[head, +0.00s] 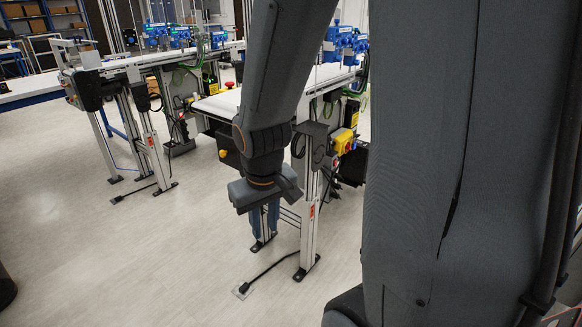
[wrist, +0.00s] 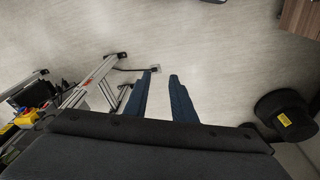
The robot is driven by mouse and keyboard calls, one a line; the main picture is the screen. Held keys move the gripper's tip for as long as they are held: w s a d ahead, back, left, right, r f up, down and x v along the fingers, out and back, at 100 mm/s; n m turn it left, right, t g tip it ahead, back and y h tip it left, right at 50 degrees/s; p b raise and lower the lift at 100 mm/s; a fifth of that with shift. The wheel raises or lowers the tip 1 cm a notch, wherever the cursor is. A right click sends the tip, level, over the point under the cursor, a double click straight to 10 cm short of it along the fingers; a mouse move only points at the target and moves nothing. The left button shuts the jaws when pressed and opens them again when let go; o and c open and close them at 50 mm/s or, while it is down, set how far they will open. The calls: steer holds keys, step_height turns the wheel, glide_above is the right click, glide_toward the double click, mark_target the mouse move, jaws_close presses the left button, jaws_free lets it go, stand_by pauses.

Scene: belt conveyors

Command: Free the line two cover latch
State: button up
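My gripper (head: 264,226) hangs fingers-down in front of the near belt conveyor (head: 213,104), below its belt level and beside a frame leg. In the wrist view my gripper (wrist: 160,76) shows two dark blue fingers apart, with only floor between them. It is open and empty. A second belt conveyor (head: 140,59) stands farther back on the left. I cannot make out a cover latch in either view, nor tell which conveyor is line two. My arm hides part of the near conveyor.
A yellow control box (head: 344,140) sits on the near conveyor's right side. A red button (head: 229,85) stands by its belt. A metal leg (wrist: 92,80) and floor cable lie left of the fingers. A round black object (wrist: 284,113) is at right. The left foreground floor is clear.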

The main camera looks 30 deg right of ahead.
steer(key=w+d+f+n+t+y+b, duration=0.25)
steer(key=w+d+t+b, duration=0.4)
steer(key=w+d, duration=0.35)
steer(key=w+d+f+n+t+y+b, duration=0.2)
steer(key=w+d+t+y+b, duration=0.25)
steer(key=w+d+t, duration=0.45)
steer(key=x, duration=0.7)
steer(key=shift+w+g, duration=0.35)
steer(key=shift+w, duration=0.05)
steer(key=shift+d+m, duration=0.1)
steer(key=shift+m, duration=0.15)
jaws_close()
